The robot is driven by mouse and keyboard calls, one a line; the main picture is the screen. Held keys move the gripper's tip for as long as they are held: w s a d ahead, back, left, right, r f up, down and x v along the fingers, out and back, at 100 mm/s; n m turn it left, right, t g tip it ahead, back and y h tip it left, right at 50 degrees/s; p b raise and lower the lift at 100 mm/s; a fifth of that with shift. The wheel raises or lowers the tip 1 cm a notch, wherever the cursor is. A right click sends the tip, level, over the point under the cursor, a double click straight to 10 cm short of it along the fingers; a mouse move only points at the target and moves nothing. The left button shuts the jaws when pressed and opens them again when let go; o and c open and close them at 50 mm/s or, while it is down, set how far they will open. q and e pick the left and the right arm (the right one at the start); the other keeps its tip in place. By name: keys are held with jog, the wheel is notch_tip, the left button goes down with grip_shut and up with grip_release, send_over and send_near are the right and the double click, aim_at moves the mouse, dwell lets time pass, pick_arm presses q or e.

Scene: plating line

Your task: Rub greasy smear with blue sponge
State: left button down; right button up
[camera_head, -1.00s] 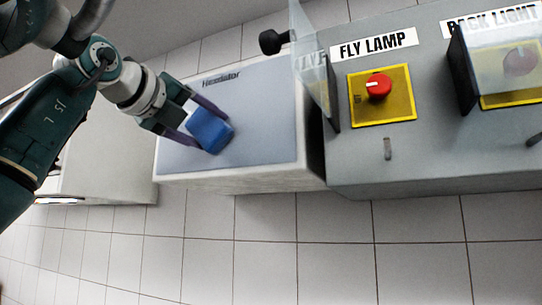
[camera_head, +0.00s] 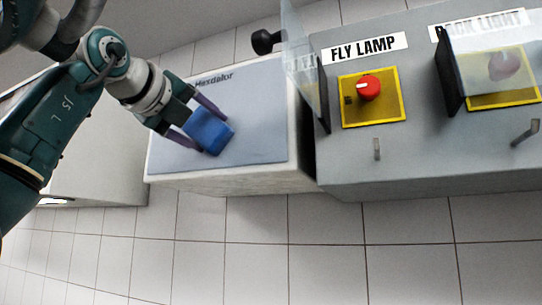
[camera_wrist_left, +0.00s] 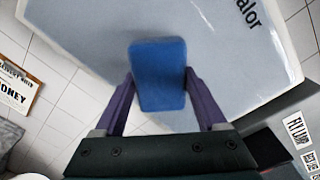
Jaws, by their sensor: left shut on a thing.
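A blue sponge (camera_head: 209,131) is held between the purple fingers of my left gripper (camera_head: 208,124) over the grey-blue top panel (camera_head: 262,110) of a white unit. In the left wrist view the sponge (camera_wrist_left: 158,75) sits between both fingers, above or against the panel; I cannot tell whether it touches. I cannot make out a greasy smear in either view; it may be hidden under the sponge or arm. My right gripper is not in view.
A grey control console (camera_head: 345,165) stands right of the panel, with a red knob (camera_head: 369,87) labelled FLY LAMP and raised clear covers (camera_head: 304,65). A dark round knob (camera_head: 264,42) sticks out at the panel's back edge. Tiled surface (camera_head: 250,240) shows in front.

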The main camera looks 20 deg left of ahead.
aim_at(217, 120)
pick_arm(q)
jog(key=shift+m+h, duration=0.4)
jog(key=shift+m, duration=0.4)
jog(key=d, duration=0.4)
jog(key=d+r, duration=0.1)
jog(key=d, duration=0.1)
jog(key=shift+s, duration=0.4)
jog(key=shift+d+b, duration=0.1)
jog(key=shift+b, duration=0.35)
jog(key=shift+s+a, duration=0.15)
jog(key=shift+a, duration=1.65)
jog(key=shift+s+a+r, duration=0.1)
jog(key=shift+a+r, duration=0.05)
jog(key=shift+a, duration=0.9)
jog(key=shift+a+r, duration=0.1)
jog(key=shift+a, duration=0.95)
jog(key=a, duration=0.2)
jog(key=w+a, duration=0.1)
jog(key=shift+a+f, duration=0.15)
jog(key=shift+f, duration=0.15)
jog(key=shift+w+a, duration=0.1)
